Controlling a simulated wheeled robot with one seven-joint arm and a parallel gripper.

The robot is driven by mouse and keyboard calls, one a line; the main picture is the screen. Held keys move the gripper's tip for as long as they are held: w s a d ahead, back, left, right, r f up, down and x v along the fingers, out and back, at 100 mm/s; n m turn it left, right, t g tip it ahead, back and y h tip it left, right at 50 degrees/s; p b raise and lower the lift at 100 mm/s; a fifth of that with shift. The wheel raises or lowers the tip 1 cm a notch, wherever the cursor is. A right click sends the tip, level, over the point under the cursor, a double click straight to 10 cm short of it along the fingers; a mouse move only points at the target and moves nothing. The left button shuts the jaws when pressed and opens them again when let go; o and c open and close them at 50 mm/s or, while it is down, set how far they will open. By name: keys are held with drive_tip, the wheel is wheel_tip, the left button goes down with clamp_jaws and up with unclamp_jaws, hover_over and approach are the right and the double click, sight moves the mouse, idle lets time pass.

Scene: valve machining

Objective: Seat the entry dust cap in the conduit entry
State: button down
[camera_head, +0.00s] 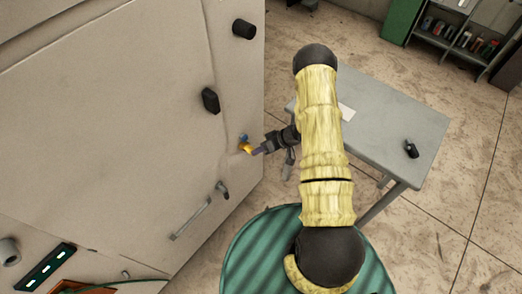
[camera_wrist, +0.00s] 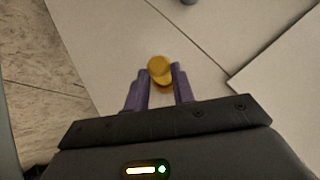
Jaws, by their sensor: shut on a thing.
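The entry dust cap is a small yellow round cap (camera_wrist: 159,66). In the wrist view it sits between the two purple fingers of my gripper (camera_wrist: 160,84), which are shut on it. In the head view the yellow cap (camera_head: 245,148) is at the tip of my gripper (camera_head: 257,151), close to the right part of the beige cabinet face (camera_head: 130,110). A small blue spot shows just above the cap there. I cannot make out the conduit entry, and I cannot tell whether the cap touches the cabinet.
Black knobs (camera_head: 244,29) and (camera_head: 210,101) and a handle bar (camera_head: 192,219) stick out from the cabinet. A grey table (camera_head: 390,125) with a small black object (camera_head: 411,148) stands behind my arm. Shelves (camera_head: 460,40) are at the far right. Floor is open at right.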

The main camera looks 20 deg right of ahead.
drive_tip(key=shift+w+a, duration=0.25)
idle(0.3)
drive_tip(key=c, duration=1.1)
unclamp_jaws()
drive_tip(key=shift+s+d, duration=0.1)
drive_tip(key=shift+s+d+p, duration=0.45)
drive_tip(key=shift+s+d, duration=0.4)
drive_tip(key=shift+s, duration=0.35)
drive_tip(key=shift+s+d+p, duration=0.45)
drive_tip(key=shift+s+d, duration=0.4)
drive_tip(key=shift+s, duration=0.3)
